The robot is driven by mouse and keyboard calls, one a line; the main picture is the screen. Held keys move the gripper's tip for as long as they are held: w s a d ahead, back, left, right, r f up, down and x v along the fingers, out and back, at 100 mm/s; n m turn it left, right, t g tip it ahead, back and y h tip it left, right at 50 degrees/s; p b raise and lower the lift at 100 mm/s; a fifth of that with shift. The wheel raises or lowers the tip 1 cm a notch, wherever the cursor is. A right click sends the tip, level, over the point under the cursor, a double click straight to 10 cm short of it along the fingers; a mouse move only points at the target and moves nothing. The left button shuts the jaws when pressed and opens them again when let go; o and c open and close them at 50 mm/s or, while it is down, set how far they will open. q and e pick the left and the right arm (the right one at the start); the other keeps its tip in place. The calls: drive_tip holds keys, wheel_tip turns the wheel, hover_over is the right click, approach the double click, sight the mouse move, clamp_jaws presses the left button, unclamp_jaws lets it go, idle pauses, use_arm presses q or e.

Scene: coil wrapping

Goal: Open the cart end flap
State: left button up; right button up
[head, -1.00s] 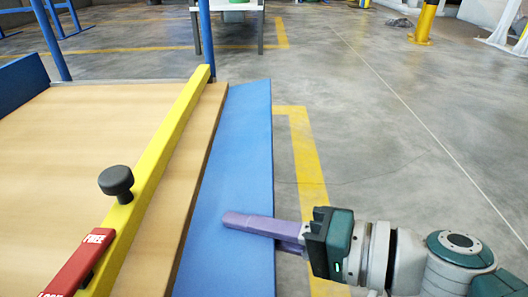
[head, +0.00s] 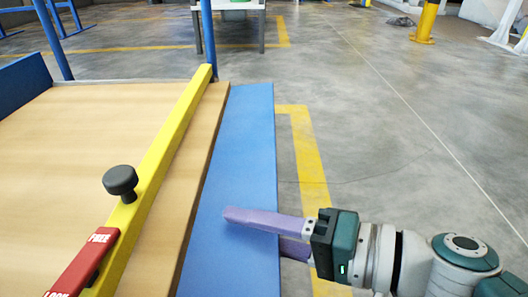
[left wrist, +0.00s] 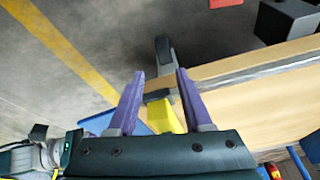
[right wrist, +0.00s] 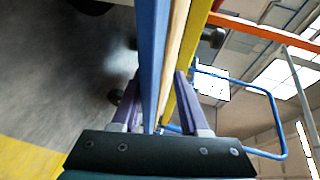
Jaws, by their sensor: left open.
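The cart's blue end flap (head: 235,160) hangs along the right edge of the wooden deck in the head view. My right gripper (head: 255,232) is at the flap's outer edge, one purple finger over its upper face and the other partly hidden below. The right wrist view shows this gripper (right wrist: 158,78) open, fingers apart on either side of the blue panel (right wrist: 150,60). My left gripper (left wrist: 159,74) is open and is outside the head view. The left wrist view shows a yellow part (left wrist: 165,115) and a dark part (left wrist: 163,50) behind and between its fingers.
The yellow bar (head: 165,155) crosses the wooden deck (head: 75,135) and carries a black knob (head: 121,181) and a red FREE/LOCK lever (head: 85,262). Blue posts rise at the far side. The grey floor (head: 400,150) right of the cart is clear.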

drive_tip(key=p+v, duration=0.3)
drive_tip(key=v, duration=0.6)
drive_tip(key=shift+d, duration=0.3)
